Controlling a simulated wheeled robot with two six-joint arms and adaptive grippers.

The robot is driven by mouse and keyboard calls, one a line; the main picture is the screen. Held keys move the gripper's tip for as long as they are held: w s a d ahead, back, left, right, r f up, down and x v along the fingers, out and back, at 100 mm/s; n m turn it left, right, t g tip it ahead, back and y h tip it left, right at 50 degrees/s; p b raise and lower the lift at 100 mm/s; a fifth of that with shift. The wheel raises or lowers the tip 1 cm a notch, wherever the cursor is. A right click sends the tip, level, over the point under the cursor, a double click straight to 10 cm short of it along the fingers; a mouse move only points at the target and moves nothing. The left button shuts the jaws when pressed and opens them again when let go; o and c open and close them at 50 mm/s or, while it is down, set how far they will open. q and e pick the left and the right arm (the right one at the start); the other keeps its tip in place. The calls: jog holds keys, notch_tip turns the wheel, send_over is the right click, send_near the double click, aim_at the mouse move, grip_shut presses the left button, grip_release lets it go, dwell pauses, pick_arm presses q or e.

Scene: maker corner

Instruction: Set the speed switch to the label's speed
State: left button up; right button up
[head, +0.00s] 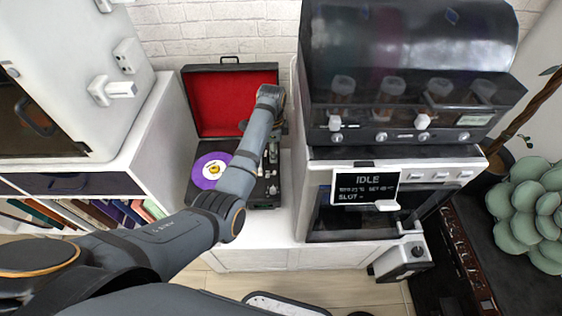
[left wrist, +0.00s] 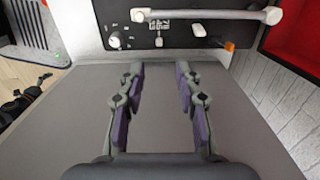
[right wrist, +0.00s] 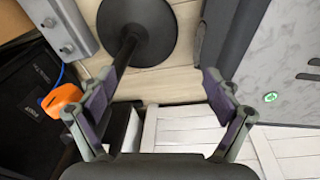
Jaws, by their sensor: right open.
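The record player (head: 232,125) stands open on a white cabinet, its lid lined in red. In the left wrist view the black control panel (left wrist: 180,40) carries a round knob (left wrist: 115,39), a small printed plate and small white levers (left wrist: 198,30); I cannot tell which setting is chosen. My left gripper (left wrist: 160,70) is open and empty, just short of the panel. My right gripper (right wrist: 157,84) is open and empty, away from it.
A white bar (left wrist: 210,15) and an orange-tipped part (left wrist: 229,45) lie close to the levers. A dark machine with an IDLE screen (head: 366,187) stands right of the player. A white cabinet with books (head: 110,210) stands left. A round black base (right wrist: 137,30) is below my right gripper.

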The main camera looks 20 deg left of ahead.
aim_at(274, 172)
pick_arm(q)
notch_tip(274, 172, down, 10)
jog(key=shift+s+b, duration=0.15)
jog(key=shift+b, duration=0.95)
jog(key=shift+f, duration=0.25)
grip_shut()
